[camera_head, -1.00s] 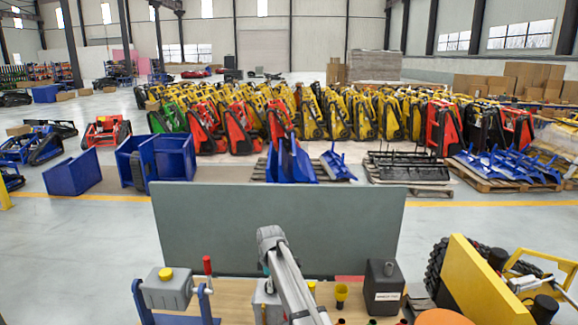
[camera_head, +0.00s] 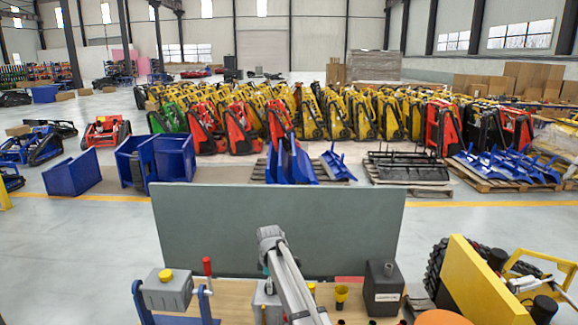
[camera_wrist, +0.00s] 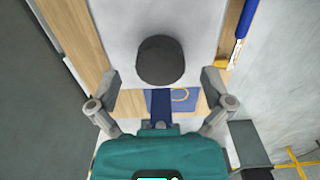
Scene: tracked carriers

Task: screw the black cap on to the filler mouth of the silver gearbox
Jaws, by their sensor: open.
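A round black cap (camera_wrist: 160,60) shows in the wrist view over a smooth pale silver surface, which looks like the top of the gearbox (camera_wrist: 120,40). I see the cap from above, so I cannot tell how it sits on the filler mouth, which is hidden. My gripper (camera_wrist: 160,82) is open, with its two grey fingers spread below left and below right of the cap. In the head view a grey housing (camera_head: 265,300), perhaps the gearbox, is partly hidden behind my arm; my fingers are not visible there.
The wooden bench (camera_head: 235,290) also carries a grey tank with a yellow cap (camera_head: 166,274), a yellow funnel-like cup (camera_head: 341,293) and a dark canister (camera_head: 383,285). A grey-green panel (camera_head: 280,230) stands behind. A blue handle (camera_wrist: 245,18) lies right of the gearbox.

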